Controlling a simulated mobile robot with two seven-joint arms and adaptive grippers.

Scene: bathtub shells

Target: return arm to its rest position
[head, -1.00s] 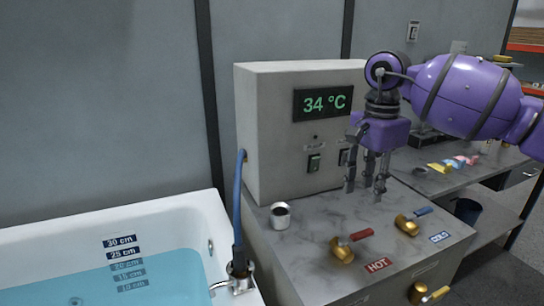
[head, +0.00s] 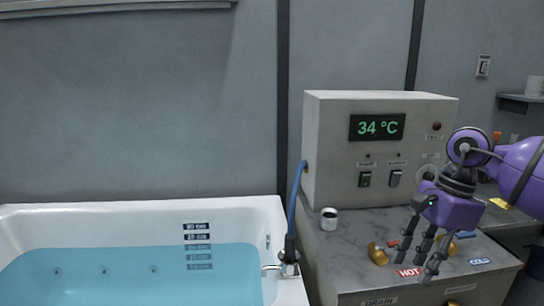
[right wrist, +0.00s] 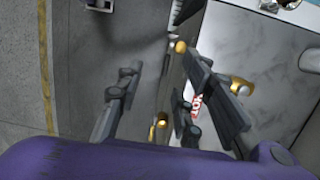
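My right gripper (head: 419,262) hangs with its fingers down in front of the counter, near the brass valves and the HOT label (head: 409,273). Its fingers are spread and empty. In the right wrist view the fingers (right wrist: 166,85) stand apart with nothing between them. The purple right arm (head: 522,172) comes in from the right edge. My left gripper is out of view.
A bathtub (head: 268,217) with blue water stands at left. A control box (head: 335,150) reading 34 °C and a small metal cup (head: 329,220) stand on the marble counter (head: 350,260). A blue hose (head: 295,198) runs to the tub's rim.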

